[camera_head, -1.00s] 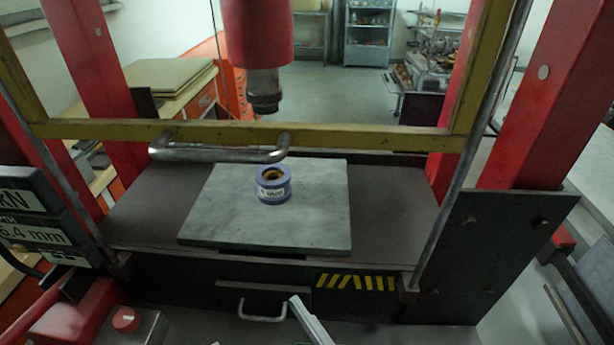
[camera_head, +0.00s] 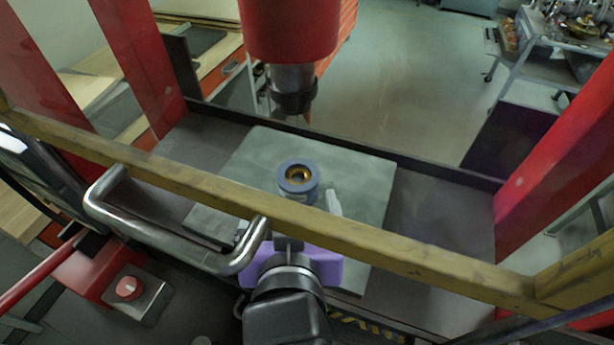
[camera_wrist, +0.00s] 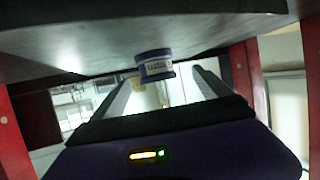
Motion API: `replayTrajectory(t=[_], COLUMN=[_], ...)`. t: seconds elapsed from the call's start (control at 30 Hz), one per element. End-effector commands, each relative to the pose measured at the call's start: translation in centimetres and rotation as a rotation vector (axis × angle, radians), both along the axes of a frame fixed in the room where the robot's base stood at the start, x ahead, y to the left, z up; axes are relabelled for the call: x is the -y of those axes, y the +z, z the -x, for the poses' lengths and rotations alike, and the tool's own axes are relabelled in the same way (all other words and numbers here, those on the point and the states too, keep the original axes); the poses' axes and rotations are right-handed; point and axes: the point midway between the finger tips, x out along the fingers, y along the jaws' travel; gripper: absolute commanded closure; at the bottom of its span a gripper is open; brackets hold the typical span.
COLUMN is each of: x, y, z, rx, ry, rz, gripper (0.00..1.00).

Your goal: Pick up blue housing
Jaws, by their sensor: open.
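The blue housing (camera_head: 297,178) is a short ring-shaped part with a brass-coloured bore and a white label. It stands upright on the grey plate (camera_head: 365,180) of the press. My gripper (camera_head: 287,210) reaches in from the front, partly hidden by the yellow bar. Its jaws are open and empty, with one pale finger showing just right of the housing's front. In the wrist view, which looks upside down, the housing (camera_wrist: 154,66) appears between the two open fingers (camera_wrist: 161,77), beyond their tips; I see no contact.
A yellow frame bar (camera_head: 400,255) with a metal handle (camera_head: 150,235) crosses in front of the plate. The red press ram (camera_head: 290,30) hangs above and behind the housing. Red posts (camera_head: 140,60) stand at both sides. The plate around the housing is clear.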

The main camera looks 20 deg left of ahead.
Motion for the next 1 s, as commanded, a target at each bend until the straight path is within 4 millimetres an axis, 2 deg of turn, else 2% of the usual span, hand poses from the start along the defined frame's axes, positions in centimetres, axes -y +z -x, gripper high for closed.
replayTrajectory(t=[0.5, 0.83, 1.0], x=[-1.7, -2.0, -2.0], y=[-2.6, -2.7, -2.7], z=[-5.5, -6.1, -6.0], rx=[0.003, 0.002, 0.002], ry=[0.0, 0.001, 0.001], rz=[0.0, 0.0, 0.0], gripper=[0.12, 0.12, 0.45])
